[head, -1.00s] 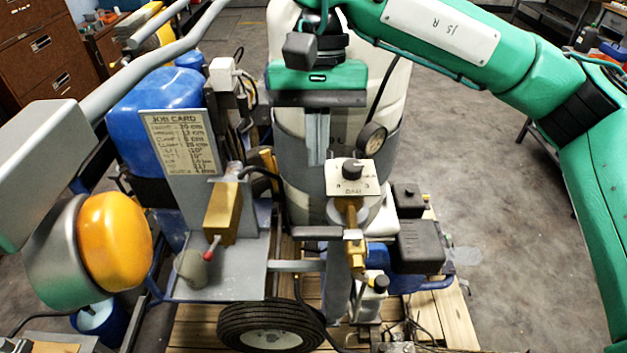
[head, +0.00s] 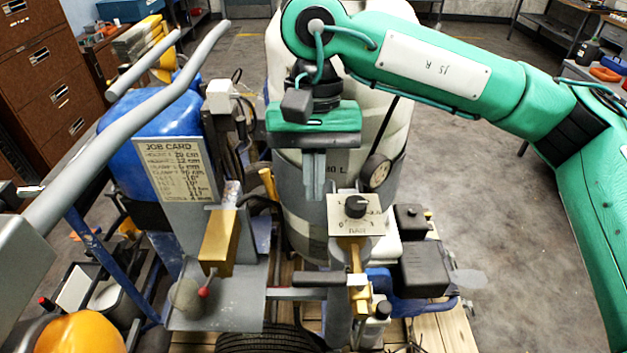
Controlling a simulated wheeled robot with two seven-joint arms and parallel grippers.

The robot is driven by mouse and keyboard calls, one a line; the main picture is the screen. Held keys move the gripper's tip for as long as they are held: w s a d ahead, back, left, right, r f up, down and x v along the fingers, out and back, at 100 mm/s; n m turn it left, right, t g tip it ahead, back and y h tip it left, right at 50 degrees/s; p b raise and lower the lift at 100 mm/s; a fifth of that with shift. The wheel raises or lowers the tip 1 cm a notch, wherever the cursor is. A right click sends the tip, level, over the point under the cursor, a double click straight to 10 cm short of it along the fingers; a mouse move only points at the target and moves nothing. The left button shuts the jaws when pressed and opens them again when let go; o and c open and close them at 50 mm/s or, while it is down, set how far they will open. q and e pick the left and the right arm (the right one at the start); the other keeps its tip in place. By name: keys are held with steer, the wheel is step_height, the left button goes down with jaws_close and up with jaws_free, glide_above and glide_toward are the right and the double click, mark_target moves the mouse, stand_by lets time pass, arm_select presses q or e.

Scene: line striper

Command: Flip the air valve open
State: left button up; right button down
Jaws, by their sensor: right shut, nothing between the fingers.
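The panel with a black knob (head: 355,206) and "BAR" lettering stands at the middle of the machine. A brass valve body (head: 355,260) hangs below it, with a dark flat bar (head: 320,279) lying level to its left. I take this bar to be the air valve's lever, but cannot be sure. My right gripper (head: 315,196) points down, shut and empty, in front of the big white and grey tank. In the picture its fingertips are just left of the panel and above the bar, apart from the bar. My left gripper is not in view.
A job card (head: 175,170) and a brass block (head: 219,243) with a red-tipped lever (head: 203,292) are to the left. A round gauge (head: 376,171) sits behind the panel. Grey handlebars (head: 130,130) cross the left side. Open floor lies at right.

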mark_target(330, 279)
steer(key=s+f+p, duration=0.5)
steer(key=s+f, duration=0.1)
steer(key=f, duration=0.1)
steer(key=shift+p, duration=0.35)
